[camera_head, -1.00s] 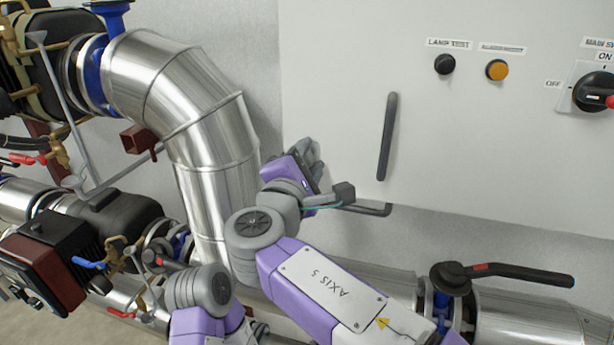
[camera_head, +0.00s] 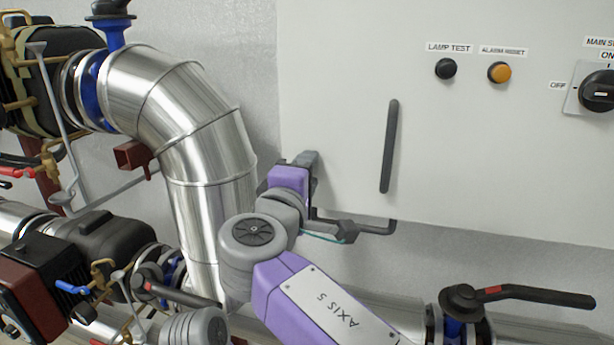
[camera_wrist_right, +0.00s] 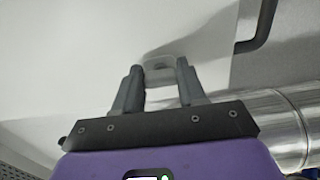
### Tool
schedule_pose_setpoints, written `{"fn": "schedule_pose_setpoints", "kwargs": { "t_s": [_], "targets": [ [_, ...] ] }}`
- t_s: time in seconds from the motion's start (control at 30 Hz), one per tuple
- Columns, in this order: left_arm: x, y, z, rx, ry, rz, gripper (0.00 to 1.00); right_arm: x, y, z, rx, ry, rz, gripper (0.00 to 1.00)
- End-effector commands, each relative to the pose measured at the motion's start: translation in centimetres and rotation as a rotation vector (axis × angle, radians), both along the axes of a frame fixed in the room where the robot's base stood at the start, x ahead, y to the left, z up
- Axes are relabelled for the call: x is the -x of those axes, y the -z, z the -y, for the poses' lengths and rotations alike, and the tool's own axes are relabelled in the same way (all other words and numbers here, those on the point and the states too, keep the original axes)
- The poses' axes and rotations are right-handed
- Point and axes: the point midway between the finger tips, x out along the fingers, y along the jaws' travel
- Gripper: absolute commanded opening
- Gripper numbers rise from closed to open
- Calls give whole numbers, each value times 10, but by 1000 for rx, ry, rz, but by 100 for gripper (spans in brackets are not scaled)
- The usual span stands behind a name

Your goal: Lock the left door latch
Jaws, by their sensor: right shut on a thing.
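The left door latch (camera_wrist_right: 158,63) shows in the wrist view as a small pale grey tab on the cabinet door, between my right fingertips. My right gripper (camera_wrist_right: 160,68) is shut on it, one dark finger on each side. In the head view my right gripper (camera_head: 307,160) is at the lower left edge of the white cabinet door (camera_head: 340,60), and its own wrist and fingers hide the latch there. My left gripper is out of view; only a grey joint of that arm shows at the bottom.
A vertical dark door handle (camera_head: 390,146) is right of my right gripper. A dark bent bar (camera_head: 375,229) runs under the cabinet's lower edge. A large silver pipe (camera_head: 205,150) stands close on the left. A black valve lever (camera_head: 530,294) is at lower right.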

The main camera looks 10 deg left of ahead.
Motion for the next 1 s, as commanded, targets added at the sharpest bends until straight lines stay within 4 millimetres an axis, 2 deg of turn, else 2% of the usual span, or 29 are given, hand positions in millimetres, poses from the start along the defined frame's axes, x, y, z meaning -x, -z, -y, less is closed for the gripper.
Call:
{"fn": "schedule_pose_setpoints", "kwargs": {
  "t_s": [0.3,0.33,0.5,0.8,0.87,1.0],
  "targets": [
    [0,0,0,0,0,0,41,0,0,0,-6,0,-1,10],
    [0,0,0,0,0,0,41,0,0,0,-6,0,-1,42],
    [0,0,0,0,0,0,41,0,0,0,-4,0,-1,66],
    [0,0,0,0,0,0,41,3,0,0,-3,-1,0,66],
    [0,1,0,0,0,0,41,8,0,-1,-3,-3,0,66],
    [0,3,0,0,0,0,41,30,0,-1,-3,-4,1,66]
  ]
}}
